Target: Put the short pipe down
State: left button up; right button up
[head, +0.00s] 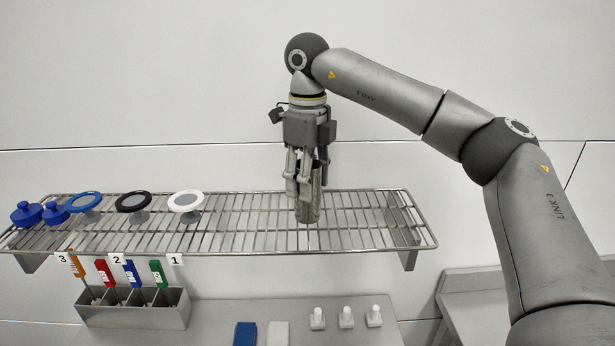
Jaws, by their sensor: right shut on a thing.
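The short pipe (308,208) is a grey metal cylinder, upright, in the head view right of the middle. My right gripper (305,180) points down and is shut on the pipe, with its fingers around the upper part. The pipe's lower end shows in front of the wire shelf (355,232); I cannot tell whether it touches the shelf. The fingers hide part of the pipe. My left gripper is not in view.
On the shelf's left stand blue-capped items (26,213) and round discs with blue, black and white (186,201) rims. Below are a metal holder (135,313) with coloured-handled tools, blue and white blocks, and small white pieces (346,318). The shelf's right part is clear.

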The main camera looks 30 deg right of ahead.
jog(key=o, duration=1.2)
jog(key=shift+c, duration=0.2)
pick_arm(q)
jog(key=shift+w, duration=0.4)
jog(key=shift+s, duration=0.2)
pick_arm(e)
notch_tip(320, 180, up, 12)
